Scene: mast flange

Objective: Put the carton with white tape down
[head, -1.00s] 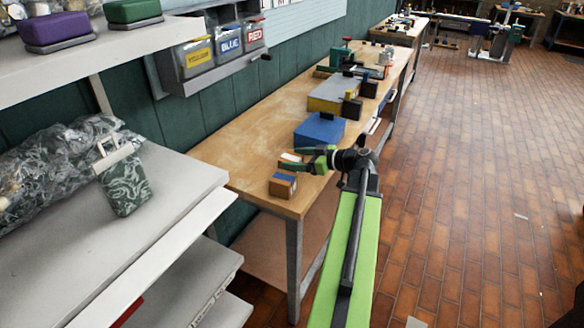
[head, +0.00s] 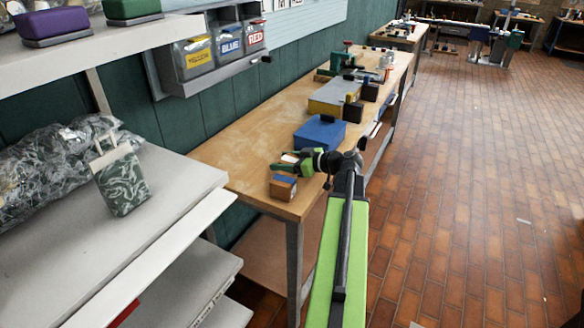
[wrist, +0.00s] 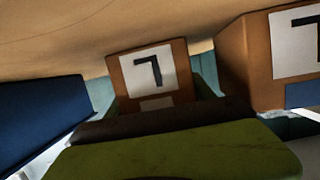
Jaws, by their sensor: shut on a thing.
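The carton with white tape (head: 289,158) is between the fingers of my gripper (head: 284,163), at the near part of the wooden bench. In the head view only a small pale part of it shows past the green fingers. In the wrist view the carton (wrist: 152,72) is brown with a white label bearing a dark mark, and my green gripper (wrist: 165,125) covers its lower part. My gripper is shut on it. The bench surface lies along the top of the wrist view. I cannot tell whether the carton touches the bench.
A carton with blue tape (head: 283,187) stands close by at the bench's near edge; it also shows at right in the wrist view (wrist: 265,60). A blue box (head: 319,135) stands beyond my gripper. Bare bench (head: 235,150) lies to the left.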

